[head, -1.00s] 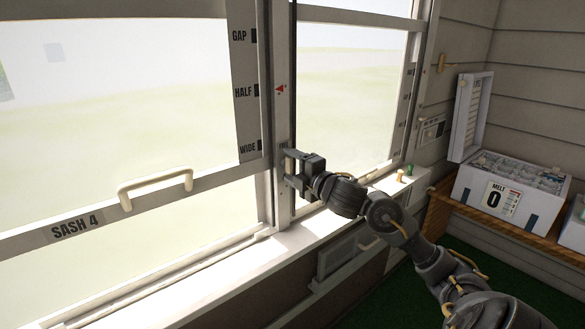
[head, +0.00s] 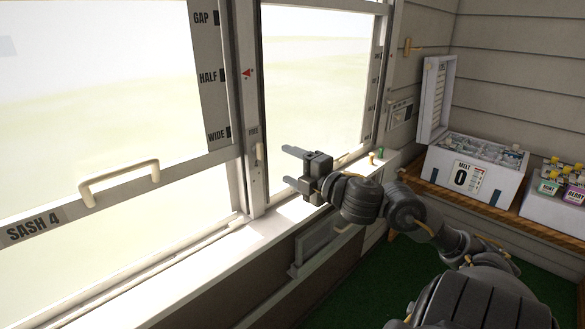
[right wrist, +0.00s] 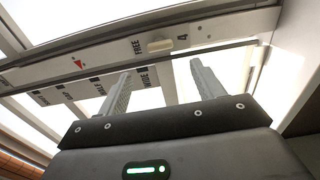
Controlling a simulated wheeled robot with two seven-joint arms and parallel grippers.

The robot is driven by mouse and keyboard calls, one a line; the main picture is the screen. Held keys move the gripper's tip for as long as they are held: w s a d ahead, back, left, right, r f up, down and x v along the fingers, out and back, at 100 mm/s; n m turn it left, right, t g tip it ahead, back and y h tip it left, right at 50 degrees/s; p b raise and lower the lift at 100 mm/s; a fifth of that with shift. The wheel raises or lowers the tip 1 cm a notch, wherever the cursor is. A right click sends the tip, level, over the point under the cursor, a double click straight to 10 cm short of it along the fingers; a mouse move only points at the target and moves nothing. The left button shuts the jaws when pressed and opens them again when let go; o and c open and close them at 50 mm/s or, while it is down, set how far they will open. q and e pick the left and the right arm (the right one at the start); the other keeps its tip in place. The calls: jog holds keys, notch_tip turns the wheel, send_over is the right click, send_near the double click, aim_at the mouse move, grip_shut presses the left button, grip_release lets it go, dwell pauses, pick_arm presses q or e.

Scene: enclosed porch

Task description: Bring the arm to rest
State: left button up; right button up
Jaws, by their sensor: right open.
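My right gripper (head: 290,168) is open and empty, in front of the window post (head: 248,110) and above the sill. Its two fingers (right wrist: 165,85) stand apart in the right wrist view with nothing between them. A small cream catch (head: 259,153) sits on the post under a "FREE" mark, left of the fingers and apart from them. It also shows in the right wrist view (right wrist: 160,45), beside the number 4. The window sash marked "SASH 4" (head: 100,195) has a cream handle (head: 118,182); its lower rail is level with the "WIDE" mark. My left gripper is not in view.
The white sill (head: 200,270) runs below the window. A small green peg (head: 380,152) stands at its far end. A white box marked "MELT 0" (head: 470,165) with a raised lid and a second box (head: 545,205) stand on a wooden shelf at right.

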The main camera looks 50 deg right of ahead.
dwell(0.6)
jog(key=s+a+f+m+g+h, duration=0.1)
jog(key=s+a+f+m+g, duration=0.15)
jog(key=f, duration=0.65)
jog(key=s+a+f+m+g+h, duration=0.1)
jog(key=s+f+m+g, duration=0.2)
jog(key=f, duration=0.6)
jog(key=s+a+f+m+g, duration=0.1)
jog(key=s+f+m+g, duration=0.15)
jog(key=f+m, duration=0.4)
jog(key=s+a+f+m+g+y, duration=0.35)
jog(key=s+a+f+g, duration=0.25)
jog(key=s+a+f, duration=0.95)
notch_tip(320, 180, down, 24)
jog(key=s+g+h, duration=0.1)
jog(key=s+g, duration=0.1)
jog(key=s+d+f, duration=0.2)
jog(key=s+f, duration=0.5)
jog(key=s, duration=0.1)
jog(key=s+d+f+p, duration=0.1)
jog(key=s+f, duration=0.6)
jog(key=f, duration=0.1)
jog(key=shift+s+d+f+g, duration=0.25)
jog(key=shift+s+d+g, duration=0.1)
jog(key=shift+s+g, duration=0.05)
